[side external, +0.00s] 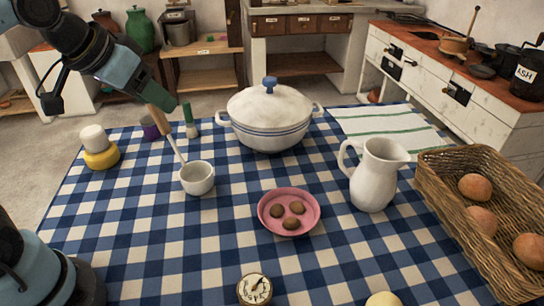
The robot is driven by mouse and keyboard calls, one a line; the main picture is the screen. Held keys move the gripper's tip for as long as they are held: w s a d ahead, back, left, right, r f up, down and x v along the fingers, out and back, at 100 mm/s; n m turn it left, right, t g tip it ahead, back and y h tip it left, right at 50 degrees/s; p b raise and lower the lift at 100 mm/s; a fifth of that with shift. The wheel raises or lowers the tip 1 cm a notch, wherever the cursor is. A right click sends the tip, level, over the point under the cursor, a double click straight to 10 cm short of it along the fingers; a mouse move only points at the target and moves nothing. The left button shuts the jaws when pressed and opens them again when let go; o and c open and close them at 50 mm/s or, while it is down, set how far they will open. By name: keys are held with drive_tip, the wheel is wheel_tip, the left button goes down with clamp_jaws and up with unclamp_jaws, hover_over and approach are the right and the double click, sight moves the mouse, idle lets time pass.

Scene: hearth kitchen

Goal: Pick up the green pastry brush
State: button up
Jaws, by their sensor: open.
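My gripper (164,104) is at the upper left, above the table and near the top of a wooden-handled utensil (158,121). Its fingers are small and dark in this view, and it holds nothing that I can see. A slim green and white thing (190,120) stands upright behind the cup, left of the pot. It is too small to tell whether it is the green pastry brush. No other thing on the table clearly looks like a green brush.
A white lidded pot (268,120) stands behind. A pink dish (289,196) with brown cookies, a white jug (377,175) and a wicker basket (436,196) of buns are to the right. A yellow and white thing (98,150) and a purple thing (150,128) stand left. The front-left cloth is mostly clear.

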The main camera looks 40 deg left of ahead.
drive_tip(key=w+a+r+n+g+h, duration=0.1)
drive_tip(key=w+a+n+h, duration=0.4)
drive_tip(key=w+a+n, duration=0.8)
drive_tip(key=a+n+t+h, duration=0.4)
drive_tip(key=a+n, duration=0.8)
drive_tip(key=n, duration=0.2)
approach(186, 102)
drive_tip(key=shift+n, duration=0.3)
drive_tip(key=shift+f+x, duration=0.2)
drive_tip(key=shift+x, duration=2.45)
drive_tip(key=shift+f+x, duration=0.2)
drive_tip(key=shift+x, duration=2.4)
drive_tip(key=shift+s+a, duration=0.15)
